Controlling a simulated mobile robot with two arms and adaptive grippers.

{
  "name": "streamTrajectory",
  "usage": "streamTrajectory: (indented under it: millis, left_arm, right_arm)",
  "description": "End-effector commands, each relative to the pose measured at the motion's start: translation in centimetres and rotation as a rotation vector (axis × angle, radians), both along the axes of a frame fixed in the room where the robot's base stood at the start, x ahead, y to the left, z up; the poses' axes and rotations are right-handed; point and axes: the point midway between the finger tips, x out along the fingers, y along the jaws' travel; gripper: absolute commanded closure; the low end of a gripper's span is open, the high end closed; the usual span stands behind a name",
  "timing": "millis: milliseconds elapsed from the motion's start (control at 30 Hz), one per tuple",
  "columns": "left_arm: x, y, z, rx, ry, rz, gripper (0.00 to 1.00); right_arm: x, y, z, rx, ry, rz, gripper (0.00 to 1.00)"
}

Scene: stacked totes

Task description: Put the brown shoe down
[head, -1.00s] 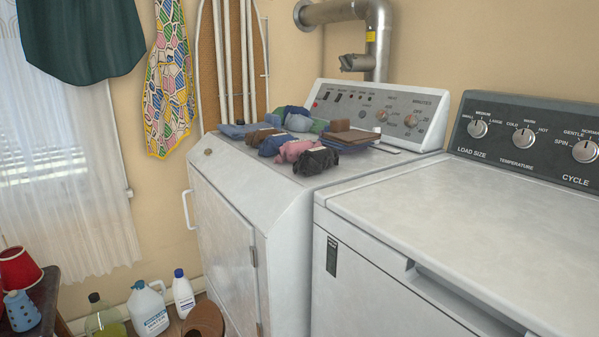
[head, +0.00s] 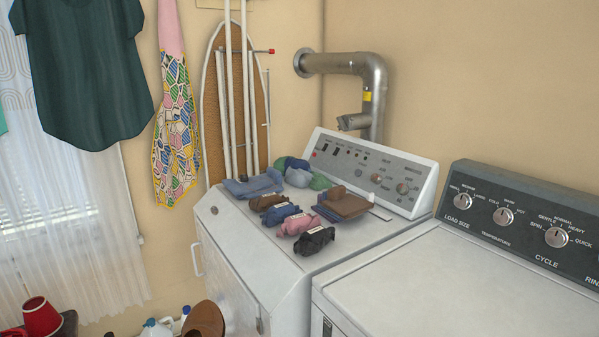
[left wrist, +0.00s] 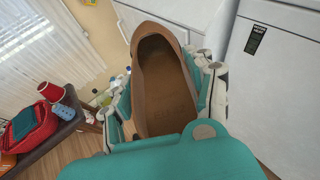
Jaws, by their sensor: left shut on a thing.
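The brown shoe (left wrist: 163,85) is held in my left gripper (left wrist: 165,90) in the left wrist view, its opening facing the camera. The fingers lie along both sides of the shoe. In the head view part of the brown shoe (head: 205,318) shows at the bottom edge, in front of the white dryer. My left gripper is not visible in the head view. My right gripper is in neither view.
The white dryer (head: 225,255) carries folded clothes (head: 345,205) and rolled socks (head: 297,224). A washer (head: 430,285) stands to its right with a clear top. Bottles (head: 155,328) stand low at the left. A bench (left wrist: 45,140) holds a red bag (left wrist: 35,130) and red cup (left wrist: 51,91).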

Motion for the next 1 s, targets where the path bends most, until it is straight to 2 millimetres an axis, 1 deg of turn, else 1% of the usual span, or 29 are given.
streamTrajectory:
  millis: [33,100,200,300,467,567,667,767,900,1000]
  left_arm:
    - [0.0,0.0,1.3,0.000,-0.002,0.000,0.88]
    - [0.0,0.0,1.7,0.000,-0.002,0.000,0.88]
    - [0.0,0.0,2.0,0.002,-0.003,-0.001,0.88]
    - [0.1,0.0,2.0,0.002,-0.003,-0.001,0.88]
    - [0.0,0.0,1.9,0.001,-0.003,-0.001,0.88]
    - [0.1,-0.4,2.0,0.002,-0.003,-0.028,0.88]
    - [0.1,-1.6,2.2,0.005,-0.005,-0.106,0.88]
    - [0.1,-3.5,2.5,0.008,-0.006,-0.238,0.88]
    - [0.2,-6.8,3.0,0.008,-0.007,-0.453,0.88]
    - [0.2,-8.8,3.2,0.006,-0.008,-0.576,0.88]
  right_arm:
    - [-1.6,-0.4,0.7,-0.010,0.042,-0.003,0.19]
    - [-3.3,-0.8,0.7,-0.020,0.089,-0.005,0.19]
    - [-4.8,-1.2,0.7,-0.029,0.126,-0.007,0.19]
    - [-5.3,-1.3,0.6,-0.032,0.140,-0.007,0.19]
    - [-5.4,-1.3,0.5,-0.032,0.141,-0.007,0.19]
    - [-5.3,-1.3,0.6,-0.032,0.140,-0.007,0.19]
    - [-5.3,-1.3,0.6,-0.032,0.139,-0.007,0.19]
    - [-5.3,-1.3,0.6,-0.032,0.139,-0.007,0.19]
    - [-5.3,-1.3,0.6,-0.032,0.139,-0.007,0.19]
    - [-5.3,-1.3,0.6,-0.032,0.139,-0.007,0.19]
